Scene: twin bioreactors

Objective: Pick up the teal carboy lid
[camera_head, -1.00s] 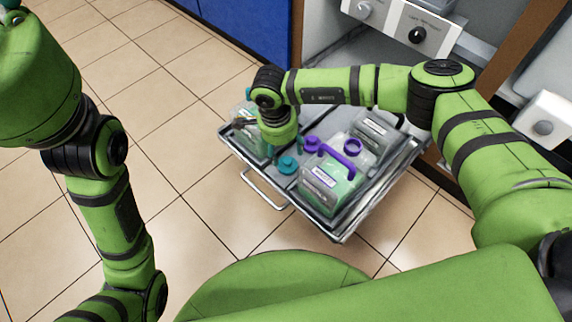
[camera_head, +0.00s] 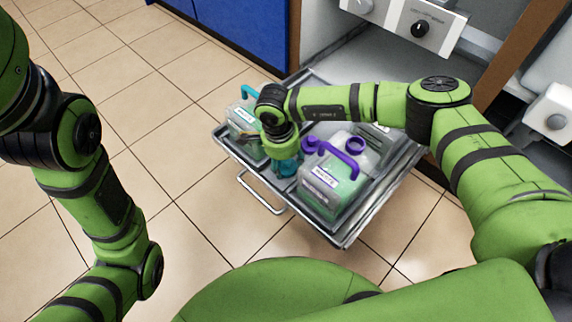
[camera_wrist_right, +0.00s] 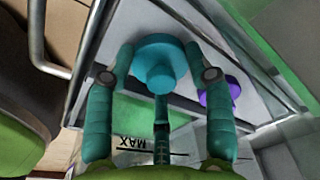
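The teal lid (camera_wrist_right: 160,58) shows in the right wrist view as a wide round cap with a smaller round knob. My right gripper (camera_wrist_right: 158,62) has its teal fingers spread, one on each side of the lid. The fingertips look close to its edges; I cannot tell whether they touch. In the head view the right gripper (camera_head: 285,165) points down over the tray and mostly hides the lid. The teal-handled carboy (camera_head: 243,122) stands just left of it. My left gripper is out of view; only the left arm shows.
The metal tray (camera_head: 343,240) also holds a purple-handled carboy (camera_head: 325,190), right of my gripper. A purple lid (camera_head: 309,145) lies close by and shows in the wrist view (camera_wrist_right: 220,95). A tray handle (camera_head: 262,196) sticks out in front. Open tiled floor lies left.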

